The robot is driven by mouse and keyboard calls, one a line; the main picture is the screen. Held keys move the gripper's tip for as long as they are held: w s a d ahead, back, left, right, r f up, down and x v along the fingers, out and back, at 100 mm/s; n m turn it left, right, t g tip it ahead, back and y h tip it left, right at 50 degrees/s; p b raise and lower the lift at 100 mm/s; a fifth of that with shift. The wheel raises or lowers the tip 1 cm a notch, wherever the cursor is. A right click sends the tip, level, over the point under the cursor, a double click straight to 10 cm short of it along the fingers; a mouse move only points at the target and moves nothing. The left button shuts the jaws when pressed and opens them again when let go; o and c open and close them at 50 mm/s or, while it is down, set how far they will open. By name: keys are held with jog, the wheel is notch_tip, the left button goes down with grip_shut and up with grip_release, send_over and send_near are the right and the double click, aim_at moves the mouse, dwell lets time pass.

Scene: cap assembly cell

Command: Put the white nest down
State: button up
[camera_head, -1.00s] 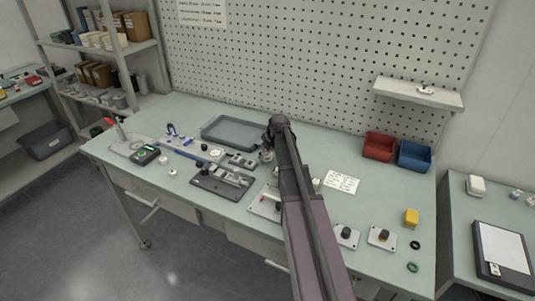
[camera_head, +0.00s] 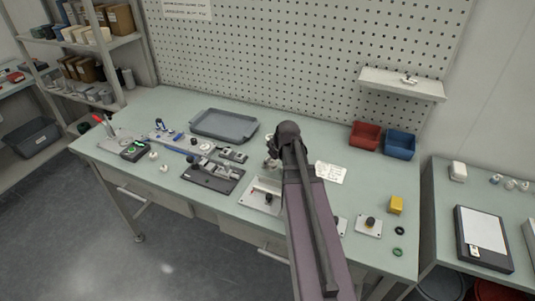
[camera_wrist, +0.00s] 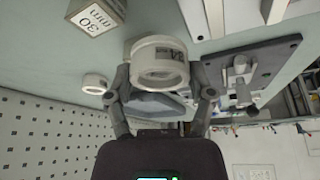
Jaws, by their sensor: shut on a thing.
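The white nest (camera_wrist: 159,60) is a thick, round, hollow ring in the wrist view. My gripper (camera_wrist: 162,82) is shut on it, with one finger at each side. In the head view my gripper (camera_head: 271,152) is over the middle of the bench, behind the white plate fixture, and my arm covers much of it. Only a small pale part shows beside the gripper there. I cannot tell whether the nest touches the bench.
A grey tray (camera_head: 224,125) lies behind and left. A dark fixture plate (camera_head: 212,177) and a white plate fixture (camera_head: 260,195) are in front. A block marked 30 mm (camera_wrist: 96,16) and a small white ring (camera_wrist: 94,84) are near the nest. Red (camera_head: 364,135) and blue (camera_head: 399,145) bins stand right.

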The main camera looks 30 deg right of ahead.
aim_at(273, 165)
jog(key=shift+s, duration=0.65)
jog(key=shift+r, duration=0.15)
notch_tip(273, 165, up, 16)
jog(key=p, duration=1.6)
jog(key=shift+s, duration=0.1)
